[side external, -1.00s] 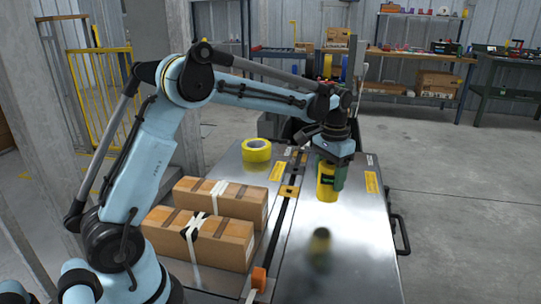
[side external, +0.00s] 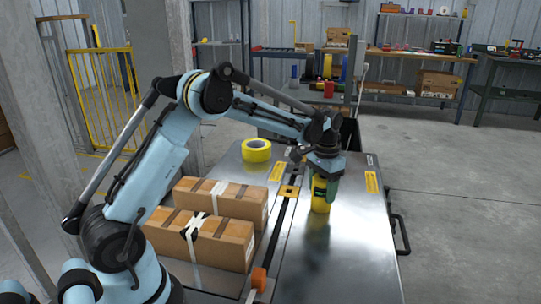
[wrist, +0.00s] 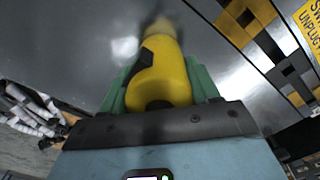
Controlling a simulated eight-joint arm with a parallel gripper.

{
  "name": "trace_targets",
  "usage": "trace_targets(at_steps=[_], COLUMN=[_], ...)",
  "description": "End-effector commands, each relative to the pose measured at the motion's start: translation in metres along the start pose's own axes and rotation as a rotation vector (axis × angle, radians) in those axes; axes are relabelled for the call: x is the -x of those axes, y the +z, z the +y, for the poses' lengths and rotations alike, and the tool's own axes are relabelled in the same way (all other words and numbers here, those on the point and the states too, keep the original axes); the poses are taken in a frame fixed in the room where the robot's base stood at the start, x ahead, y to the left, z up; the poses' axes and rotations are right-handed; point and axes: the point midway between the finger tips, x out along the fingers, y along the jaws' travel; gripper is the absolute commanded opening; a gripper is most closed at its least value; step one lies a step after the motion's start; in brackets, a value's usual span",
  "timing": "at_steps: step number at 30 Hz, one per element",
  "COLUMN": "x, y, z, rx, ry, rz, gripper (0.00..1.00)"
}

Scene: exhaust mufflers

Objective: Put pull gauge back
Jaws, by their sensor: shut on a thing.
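The pull gauge (side external: 320,205), a yellow body with a dark patch, is held upright between the green fingers of my gripper (side external: 325,188). It stands over the right half of the shiny metal table (side external: 350,250), very low. Its reflection lies just under it; I cannot tell whether it touches the surface. In the wrist view, the yellow gauge (wrist: 160,78) fills the space between the green fingers of my gripper (wrist: 160,85). Its far end is blurred there.
A roll of yellow tape (side external: 257,151) lies on the table's back left. Two taped cardboard boxes (side external: 221,197) (side external: 200,240) stand on the left. A dark slot with an orange knob (side external: 258,279) runs between the halves. The right front surface is clear.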

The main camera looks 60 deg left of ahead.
Motion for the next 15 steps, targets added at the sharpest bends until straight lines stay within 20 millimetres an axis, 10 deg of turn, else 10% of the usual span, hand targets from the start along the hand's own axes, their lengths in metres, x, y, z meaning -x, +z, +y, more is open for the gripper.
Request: trace_targets(at_steps=[2,3,7,15], x=[-0.0023,-0.0023,-0.0021,-0.0017], y=[-0.0001,-0.0001,-0.0001,0.0], z=[0.0,0.0,0.0,0.0], rx=[0.0,0.0,0.0,0.0], ry=[0.0,0.0,0.0,0.0], rz=[0.0,0.0,0.0,0.0], gripper=[0.26,0.65,0.85,0.86])
